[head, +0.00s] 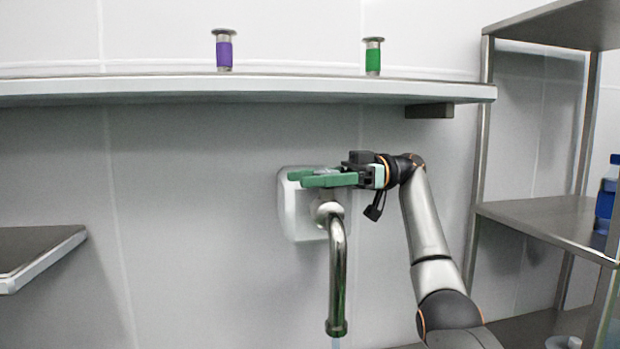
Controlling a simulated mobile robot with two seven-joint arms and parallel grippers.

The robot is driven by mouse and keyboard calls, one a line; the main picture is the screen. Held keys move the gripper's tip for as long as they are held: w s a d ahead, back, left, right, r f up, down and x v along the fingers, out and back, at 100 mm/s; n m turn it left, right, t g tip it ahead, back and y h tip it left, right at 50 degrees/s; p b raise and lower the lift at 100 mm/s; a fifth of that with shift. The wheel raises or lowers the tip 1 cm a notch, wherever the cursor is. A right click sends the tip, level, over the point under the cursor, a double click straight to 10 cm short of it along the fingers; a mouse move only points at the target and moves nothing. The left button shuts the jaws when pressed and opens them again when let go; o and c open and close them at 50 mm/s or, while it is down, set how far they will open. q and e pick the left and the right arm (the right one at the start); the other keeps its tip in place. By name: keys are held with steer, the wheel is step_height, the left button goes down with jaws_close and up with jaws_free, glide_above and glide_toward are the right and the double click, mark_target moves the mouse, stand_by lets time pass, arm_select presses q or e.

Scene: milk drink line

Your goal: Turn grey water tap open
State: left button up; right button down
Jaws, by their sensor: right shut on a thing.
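The grey water tap (337,270) is fixed to a pale plate (294,222) on the wall, with its curved metal spout hanging down. My right gripper (303,178) comes in from the right, with its green fingers at the top of the tap. It is shut on the tap's handle, which is mostly hidden between the fingers. A thin pale bluish strip, which looks like water, shows below the spout's mouth at the bottom edge of the picture. My left gripper is not in view.
A wall shelf (180,88) runs above the tap and carries a purple-banded piece (224,52) and a green-banded piece (373,57). A metal rack (540,220) with a blue bottle (606,200) stands at right. A ledge (40,255) juts in at left. The space left of the tap is clear.

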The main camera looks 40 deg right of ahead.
steer(key=shift+s+f+g, duration=0.1)
steer(key=shift+g, duration=0.2)
steer(key=shift+c, duration=1.2)
jaws_free()
steer(key=shift+r, duration=0.55)
steer(key=s+a+r+b, duration=0.5)
steer(key=s+a+r, duration=0.3)
steer(key=s+r, duration=0.3)
steer(key=shift+a+r, duration=0.4)
steer(key=shift+r, duration=0.15)
